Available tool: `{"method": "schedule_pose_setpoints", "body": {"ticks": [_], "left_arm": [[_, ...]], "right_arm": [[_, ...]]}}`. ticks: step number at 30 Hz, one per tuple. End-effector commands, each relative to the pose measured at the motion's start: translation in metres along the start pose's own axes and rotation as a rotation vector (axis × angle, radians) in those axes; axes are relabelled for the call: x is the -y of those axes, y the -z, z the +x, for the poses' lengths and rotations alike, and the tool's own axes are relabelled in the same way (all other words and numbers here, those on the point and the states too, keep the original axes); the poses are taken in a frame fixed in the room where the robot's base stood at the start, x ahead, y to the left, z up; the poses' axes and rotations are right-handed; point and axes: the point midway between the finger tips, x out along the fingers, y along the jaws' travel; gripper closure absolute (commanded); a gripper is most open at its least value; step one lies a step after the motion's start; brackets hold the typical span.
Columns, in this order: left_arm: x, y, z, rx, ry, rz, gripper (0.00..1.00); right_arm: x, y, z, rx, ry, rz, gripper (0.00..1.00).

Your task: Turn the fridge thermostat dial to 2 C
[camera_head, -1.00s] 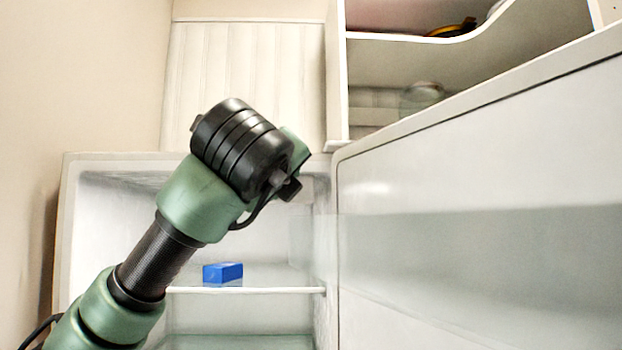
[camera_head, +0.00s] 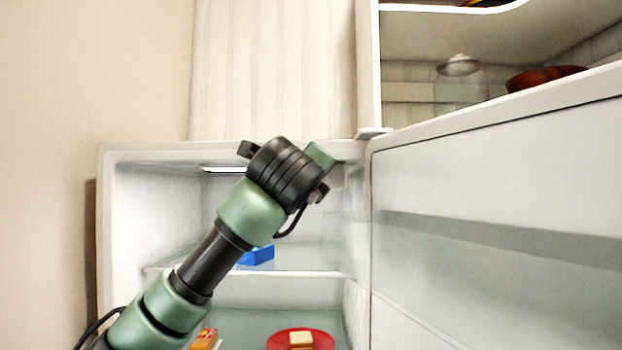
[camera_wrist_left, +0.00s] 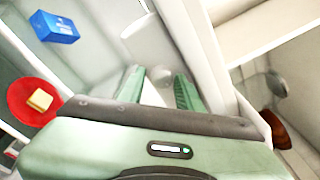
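The open fridge (camera_head: 102,230) stands ahead, with its door (camera_head: 500,170) swung out to the right. My left arm reaches to the upper part of its opening. My left gripper (camera_wrist_left: 157,88) shows in the left wrist view with its two green fingers apart. A small pale, rounded shape (camera_wrist_left: 160,74) shows just beyond and between the fingertips; I cannot tell if it is the thermostat dial, and no marking is readable. In the head view my wrist hides the fingers and any dial behind them. My right gripper is in neither view.
A blue box (camera_head: 260,255) sits on the fridge's glass shelf. Below it are a red plate (camera_head: 283,343) with a pale block of food (camera_head: 301,340) and an orange packet (camera_head: 205,339). A bright light strip (camera_head: 225,169) is under the fridge ceiling. A brown bowl (camera_head: 540,77) stands on shelving behind the door.

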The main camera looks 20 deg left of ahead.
Motion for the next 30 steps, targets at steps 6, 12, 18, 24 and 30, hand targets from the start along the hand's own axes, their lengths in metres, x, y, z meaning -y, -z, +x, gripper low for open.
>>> {"method": "schedule_pose_setpoints", "body": {"ticks": [6,12,18,24,30], "left_arm": [[0.000,0.000,0.000,0.000,-0.001,0.000,1.00],[0.000,0.001,-0.001,-0.001,-0.002,0.013,1.00],[-0.001,0.001,-0.001,-0.006,-0.007,0.078,1.00],[-0.001,0.001,-0.001,-0.016,-0.020,0.217,1.00],[0.000,0.000,-0.001,-0.028,-0.035,0.401,1.00]], "right_arm": [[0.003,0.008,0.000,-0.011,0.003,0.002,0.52],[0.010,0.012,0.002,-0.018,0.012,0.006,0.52],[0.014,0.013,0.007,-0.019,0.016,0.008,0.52],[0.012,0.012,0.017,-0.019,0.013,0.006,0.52],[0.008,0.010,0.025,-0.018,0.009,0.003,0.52]]}}
